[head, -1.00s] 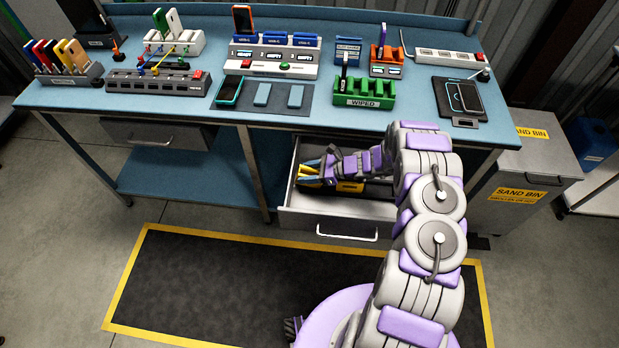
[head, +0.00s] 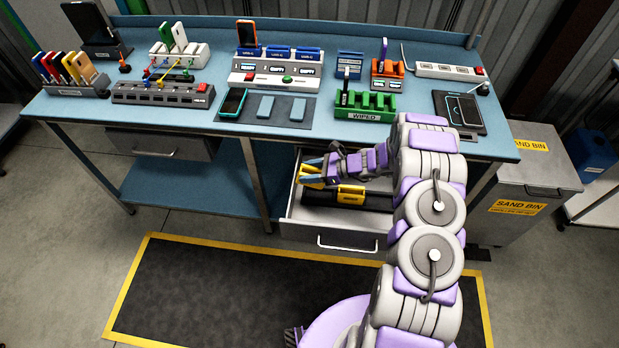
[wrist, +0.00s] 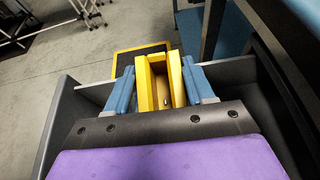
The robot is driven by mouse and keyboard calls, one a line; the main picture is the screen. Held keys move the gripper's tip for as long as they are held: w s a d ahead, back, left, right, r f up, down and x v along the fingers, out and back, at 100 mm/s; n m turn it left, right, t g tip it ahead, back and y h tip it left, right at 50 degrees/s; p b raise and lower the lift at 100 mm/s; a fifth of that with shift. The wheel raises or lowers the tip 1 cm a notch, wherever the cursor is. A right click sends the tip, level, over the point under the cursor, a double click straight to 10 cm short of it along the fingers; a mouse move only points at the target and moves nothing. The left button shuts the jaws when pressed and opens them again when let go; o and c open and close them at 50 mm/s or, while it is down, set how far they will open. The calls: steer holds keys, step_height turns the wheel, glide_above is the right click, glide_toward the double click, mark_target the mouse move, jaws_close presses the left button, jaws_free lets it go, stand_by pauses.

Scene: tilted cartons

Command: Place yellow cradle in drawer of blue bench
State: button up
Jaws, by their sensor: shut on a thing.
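The blue bench (head: 215,117) has an open grey drawer (head: 330,235) below its top, right of centre. My gripper (head: 311,174) is at the left part of this drawer, its blue fingers closed on the yellow cradle (head: 308,183). In the wrist view the blue fingers press both sides of the yellow cradle (wrist: 143,85), with dark drawer walls (wrist: 62,115) on either side. Whether the cradle touches the drawer floor cannot be told. A yellow and black piece (head: 350,194) lies in the drawer, right of my gripper.
A second drawer (head: 155,145) at the left is shut. The bench top carries a green WIPED rack (head: 365,116), a white charger block (head: 275,77) and several phones. A sand bin (head: 525,190) stands to the right. A yellow-edged black mat (head: 230,290) lies in front.

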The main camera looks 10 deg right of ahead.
steer(key=shift+r+p, duration=0.3)
steer(key=shift+r, duration=0.6)
steer(key=shift+s+d+f+g+h+p, duration=0.2)
steer(key=shift+f+g+h+p, duration=0.1)
steer(key=shift+h+p, duration=0.15)
steer(key=shift+s+d+f+g+h+p, duration=0.15)
steer(key=shift+d+f+h+p, duration=0.15)
steer(key=shift+f+h, duration=0.3)
steer(key=shift+s+d+f+g+h+p, duration=0.15)
steer(key=shift+d+f+h, duration=0.25)
steer(key=shift+f, duration=0.25)
steer(key=shift+w+f+b, duration=0.1)
steer(key=shift+f+b, duration=1.45)
steer(key=shift+f, duration=1.9)
steer(key=shift+f, duration=0.55)
steer(key=o, duration=1.3)
steer(key=shift+s+f, duration=0.1)
steer(key=shift+s, duration=0.15)
